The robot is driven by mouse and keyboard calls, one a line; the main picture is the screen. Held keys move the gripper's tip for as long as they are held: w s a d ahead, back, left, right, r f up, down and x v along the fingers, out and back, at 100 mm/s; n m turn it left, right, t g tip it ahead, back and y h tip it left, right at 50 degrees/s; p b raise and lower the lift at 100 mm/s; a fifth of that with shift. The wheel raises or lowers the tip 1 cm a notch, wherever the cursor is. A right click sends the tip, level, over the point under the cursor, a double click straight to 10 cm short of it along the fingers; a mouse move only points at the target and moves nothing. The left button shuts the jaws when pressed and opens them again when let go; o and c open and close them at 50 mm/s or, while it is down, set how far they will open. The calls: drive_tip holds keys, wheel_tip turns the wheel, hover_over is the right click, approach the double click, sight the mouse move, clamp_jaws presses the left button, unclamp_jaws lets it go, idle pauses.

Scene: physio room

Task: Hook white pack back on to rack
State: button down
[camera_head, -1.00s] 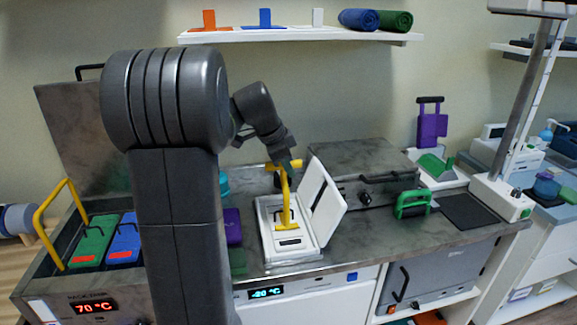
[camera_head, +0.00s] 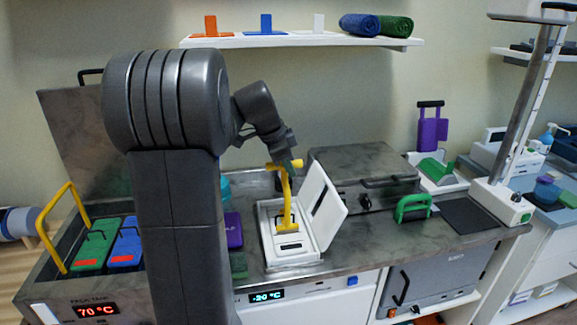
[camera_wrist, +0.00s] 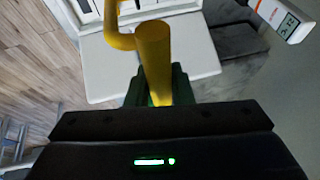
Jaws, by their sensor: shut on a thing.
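My gripper (camera_head: 289,166) is shut on the top bar of a yellow handled tool (camera_head: 286,190). In the wrist view the yellow bar (camera_wrist: 153,60) runs between my green-tipped jaws (camera_wrist: 158,95). The tool's foot stands in an open white case (camera_head: 272,256) on the counter. A white piece with a dark label lies in the case; I cannot tell whether it is the white pack. A steel tank (camera_head: 50,285) at the left, with a yellow bail (camera_head: 50,222), holds a green pack (camera_head: 92,246) and a blue pack (camera_head: 124,243). My arm hides the tank's right part. I cannot tell which thing is the rack.
The case's white lid (camera_head: 328,208) stands open and tilted on its right side. A steel box (camera_head: 365,160) stands behind it. A green handle (camera_head: 412,207) and a purple piece (camera_head: 233,231) are on the counter. A wall shelf (camera_head: 300,41) is above.

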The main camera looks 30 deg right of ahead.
drive_tip(key=shift+r+p, duration=0.6)
drive_tip(key=shift+r, duration=0.55)
drive_tip(key=shift+r+p, duration=1.7)
drive_tip(key=shift+r, duration=0.6)
drive_tip(key=w+a+p, duration=0.1)
drive_tip(key=w+a, duration=0.4)
drive_tip(key=a, duration=0.6)
drive_tip(key=w+a+p, duration=0.2)
drive_tip(key=w+a, duration=0.3)
drive_tip(key=a, duration=0.7)
drive_tip(key=w+a+p, duration=0.1)
drive_tip(key=w+a, duration=0.5)
drive_tip(key=a, duration=0.5)
drive_tip(key=shift+a+p, duration=0.15)
drive_tip(key=shift+p, duration=0.15)
drive_tip(key=shift+f, duration=0.1)
